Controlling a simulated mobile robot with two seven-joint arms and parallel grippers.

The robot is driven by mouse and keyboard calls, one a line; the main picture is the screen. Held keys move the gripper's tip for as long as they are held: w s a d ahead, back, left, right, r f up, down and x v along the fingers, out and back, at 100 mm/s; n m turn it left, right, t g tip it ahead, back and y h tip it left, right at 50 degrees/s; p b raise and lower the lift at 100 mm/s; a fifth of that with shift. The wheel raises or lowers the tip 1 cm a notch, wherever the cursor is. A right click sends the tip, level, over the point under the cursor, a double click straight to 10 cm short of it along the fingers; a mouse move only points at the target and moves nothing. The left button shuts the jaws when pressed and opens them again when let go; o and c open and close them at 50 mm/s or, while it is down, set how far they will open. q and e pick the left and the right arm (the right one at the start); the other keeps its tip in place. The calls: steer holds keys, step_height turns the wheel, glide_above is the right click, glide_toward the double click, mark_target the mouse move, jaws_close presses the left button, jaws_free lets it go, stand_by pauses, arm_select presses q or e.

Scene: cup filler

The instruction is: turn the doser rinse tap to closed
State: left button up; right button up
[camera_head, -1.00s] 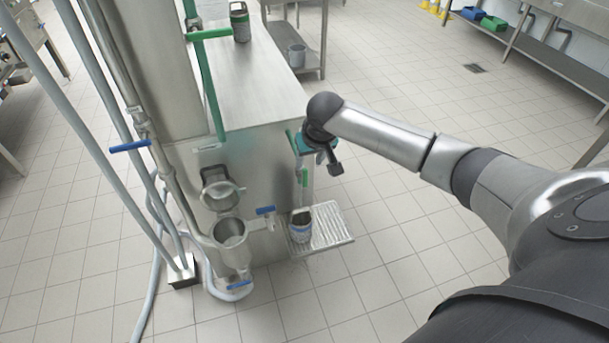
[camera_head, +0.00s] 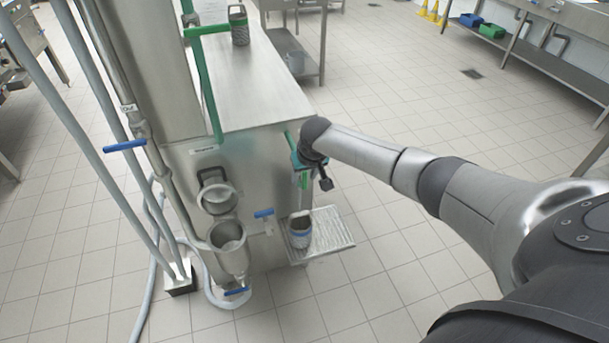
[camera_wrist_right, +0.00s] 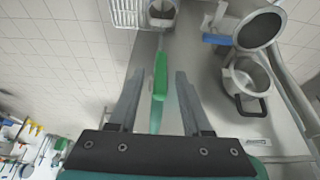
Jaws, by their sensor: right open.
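No label legible here tells me which tap is the doser rinse tap. A green lever (camera_wrist_right: 160,75) on the machine's end stands between the two fingers of my right gripper (camera_wrist_right: 158,78) in the wrist view. The fingers are open, with a gap on each side of the lever. In the head view my right gripper (camera_head: 305,163) is beside the machine's right front edge and partly hides this lever. Blue-handled taps are on the left pipe (camera_head: 125,146), on the front panel (camera_head: 264,213) and below the metal cup (camera_head: 237,291). My left gripper is out of view.
The steel machine (camera_head: 250,80) carries a tall green handle (camera_head: 207,85) and a dark canister (camera_head: 238,25). A grooved tray (camera_head: 335,235) holds a cup (camera_head: 300,230) below my gripper. A metal cup (camera_head: 228,238) hangs at the front.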

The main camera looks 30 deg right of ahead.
jaws_close()
